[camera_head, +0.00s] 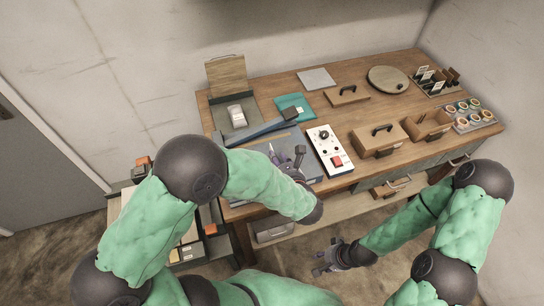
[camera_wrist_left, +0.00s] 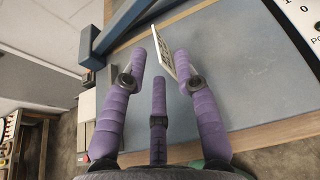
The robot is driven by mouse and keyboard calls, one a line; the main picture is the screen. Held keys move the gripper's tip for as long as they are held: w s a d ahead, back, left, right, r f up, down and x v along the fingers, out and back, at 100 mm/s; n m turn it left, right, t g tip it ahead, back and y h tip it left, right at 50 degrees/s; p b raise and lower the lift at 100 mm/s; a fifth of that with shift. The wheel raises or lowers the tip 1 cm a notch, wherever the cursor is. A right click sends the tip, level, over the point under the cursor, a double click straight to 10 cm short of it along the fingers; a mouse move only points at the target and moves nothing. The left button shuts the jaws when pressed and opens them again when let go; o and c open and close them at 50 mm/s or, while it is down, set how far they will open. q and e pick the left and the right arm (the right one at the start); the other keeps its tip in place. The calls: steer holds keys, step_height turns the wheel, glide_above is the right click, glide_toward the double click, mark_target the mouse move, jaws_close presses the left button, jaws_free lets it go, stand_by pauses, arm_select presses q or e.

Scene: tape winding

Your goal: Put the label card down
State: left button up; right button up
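The label card (camera_wrist_left: 165,52) shows in the left wrist view as a thin white card with dark marks. It stands tilted between my left gripper's fingertips, close to the right-hand finger, with a gap to the left-hand finger. My left gripper (camera_wrist_left: 159,60) has purple fingers spread apart over a blue-grey surface (camera_wrist_left: 235,80). In the head view my left gripper (camera_head: 286,160) is over the front left of the bench, and the card cannot be made out there. I cannot tell whether the card touches the surface. My right gripper (camera_head: 334,262) hangs low in front of the bench, fingers apart and empty.
A blue bar (camera_head: 262,130) crosses behind my left gripper. A white control box (camera_head: 330,150) with a red switch stands to its right. Wooden boxes (camera_head: 380,140), a round board (camera_head: 388,79) and small racks (camera_head: 436,80) fill the right side. Bare wood shows between them.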

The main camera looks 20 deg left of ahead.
arm_select(q)
steer(key=shift+r+b+x, duration=0.15)
steer(key=shift+b+x, duration=0.15)
steer(key=shift+x, duration=1.1)
steer(key=shift+r+b+x, duration=0.1)
steer(key=shift+b+x, duration=0.15)
steer(key=shift+x, duration=1.15)
steer(key=shift+w, duration=0.1)
jaws_close()
